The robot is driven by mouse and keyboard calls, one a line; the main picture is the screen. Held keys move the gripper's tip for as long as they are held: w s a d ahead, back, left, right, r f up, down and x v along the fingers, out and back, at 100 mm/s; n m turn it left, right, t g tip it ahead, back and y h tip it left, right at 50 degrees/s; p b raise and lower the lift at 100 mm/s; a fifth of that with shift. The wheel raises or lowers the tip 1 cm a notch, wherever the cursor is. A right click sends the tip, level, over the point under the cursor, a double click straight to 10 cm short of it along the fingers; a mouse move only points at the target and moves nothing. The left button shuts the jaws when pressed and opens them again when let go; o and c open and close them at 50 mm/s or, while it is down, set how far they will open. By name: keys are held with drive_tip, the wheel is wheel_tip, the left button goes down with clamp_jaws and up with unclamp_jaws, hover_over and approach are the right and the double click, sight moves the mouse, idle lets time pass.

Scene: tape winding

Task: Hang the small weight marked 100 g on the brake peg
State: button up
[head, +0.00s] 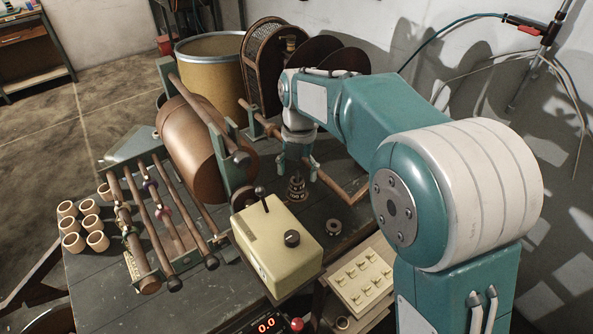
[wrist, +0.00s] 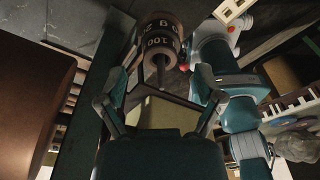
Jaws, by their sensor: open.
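A small dark, stacked weight (head: 297,188) stands on the bench below my gripper (head: 297,163) in the head view. In the wrist view the dark round weight (wrist: 160,35) shows pale marks that appear to include 100, with a thin stem at its middle. My gripper (wrist: 161,82) is open, its fingers spread on either side below the weight in that picture, with nothing between them. I cannot tell for sure which part is the brake peg; a wooden bar (head: 340,190) lies just right of the weight.
A second dark ring-shaped piece (head: 333,228) lies on the bench. A cream box with a lever and knob (head: 278,245) stands in front. A large brown drum (head: 195,140) and a rack of rods are to the left. Several wooden rings (head: 97,241) lie at far left.

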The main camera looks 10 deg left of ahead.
wheel_tip(320, 180, up, 12)
drive_tip(key=w, duration=0.2)
drive_tip(key=s+d+r+m+t, duration=0.2)
drive_tip(key=s+d+r+m, duration=0.15)
drive_tip(key=d+m, duration=0.5)
drive_tip(key=s+d+f+m+t, duration=0.2)
drive_tip(key=s+d+f+m, duration=0.2)
drive_tip(key=s+d+m, duration=0.5)
drive_tip(key=s+d+f+m+t, duration=0.3)
drive_tip(key=s+d+m, duration=0.6)
drive_tip(key=m, duration=0.9)
drive_tip(key=shift+s+d+f, duration=0.25)
drive_tip(key=shift+d+f, duration=0.15)
drive_tip(key=shift+d, duration=0.1)
